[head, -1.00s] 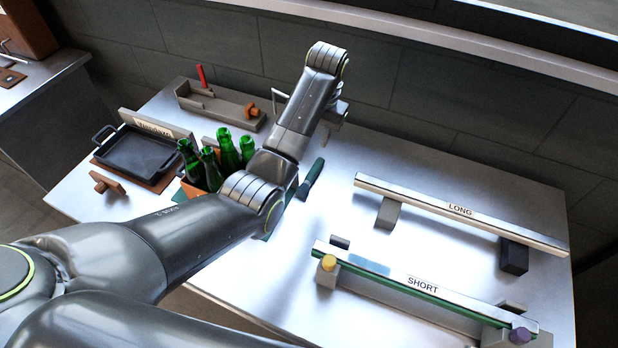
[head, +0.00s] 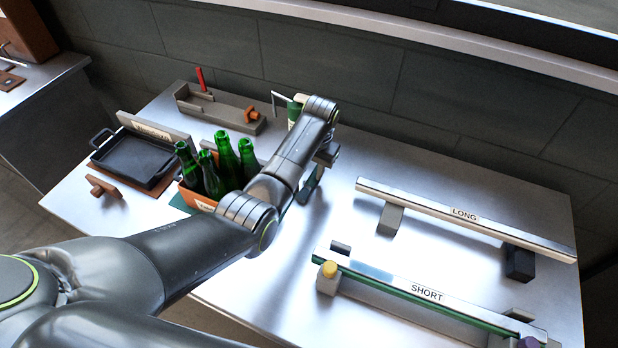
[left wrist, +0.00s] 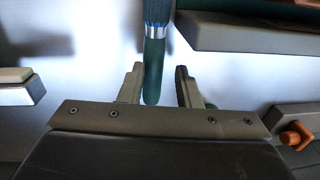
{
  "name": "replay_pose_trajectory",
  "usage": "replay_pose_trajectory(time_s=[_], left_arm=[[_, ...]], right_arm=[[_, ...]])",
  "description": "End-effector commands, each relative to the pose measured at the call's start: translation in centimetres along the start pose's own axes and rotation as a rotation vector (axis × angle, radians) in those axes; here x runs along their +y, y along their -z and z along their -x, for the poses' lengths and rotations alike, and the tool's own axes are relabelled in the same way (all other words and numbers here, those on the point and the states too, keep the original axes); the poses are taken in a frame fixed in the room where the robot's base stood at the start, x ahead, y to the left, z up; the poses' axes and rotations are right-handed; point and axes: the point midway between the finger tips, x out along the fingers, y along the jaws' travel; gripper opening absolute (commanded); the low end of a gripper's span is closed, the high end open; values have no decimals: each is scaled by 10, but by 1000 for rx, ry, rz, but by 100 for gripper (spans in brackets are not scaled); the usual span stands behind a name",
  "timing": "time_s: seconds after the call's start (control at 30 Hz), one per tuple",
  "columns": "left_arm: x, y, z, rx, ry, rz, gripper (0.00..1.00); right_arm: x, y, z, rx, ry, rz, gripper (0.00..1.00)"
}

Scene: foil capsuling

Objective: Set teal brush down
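The teal brush (head: 310,187) shows in the head view just below my left gripper (head: 325,160), right of the crate of bottles. It appears to lie on the metal table. In the left wrist view the brush (left wrist: 153,62) has a dark teal handle, a silver band and blue bristles at the top edge. Its handle end lies between the two fingers of my left gripper (left wrist: 159,85), nearer the left finger, with a clear gap to the right finger. The left gripper is open. Whether the left finger touches the handle cannot be told. My right gripper is out of view.
A crate (head: 190,198) with several green bottles stands left of the brush. A black tray (head: 135,160) is further left. A grey holder (head: 220,112) is at the back. The LONG rail (head: 465,217) and SHORT rail (head: 430,296) stand right. Bare table lies between.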

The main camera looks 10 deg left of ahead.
Motion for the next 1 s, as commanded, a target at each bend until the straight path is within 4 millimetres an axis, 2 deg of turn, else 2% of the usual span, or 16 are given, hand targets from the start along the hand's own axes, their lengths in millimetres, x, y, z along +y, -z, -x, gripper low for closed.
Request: replay_pose_trajectory(time_s=[0.2, 0.47, 0.7, 1.0], left_arm=[[0, 0, -21, 0, 0, 0, 30], [0, 0, -23, 1, 0, 0, 30], [0, 0, -23, 1, 0, 0, 0], [-1, 1, -17, 2, 0, 0, 0]], right_arm=[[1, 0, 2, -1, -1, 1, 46], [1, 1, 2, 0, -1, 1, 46], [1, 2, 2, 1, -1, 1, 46], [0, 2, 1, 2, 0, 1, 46]])
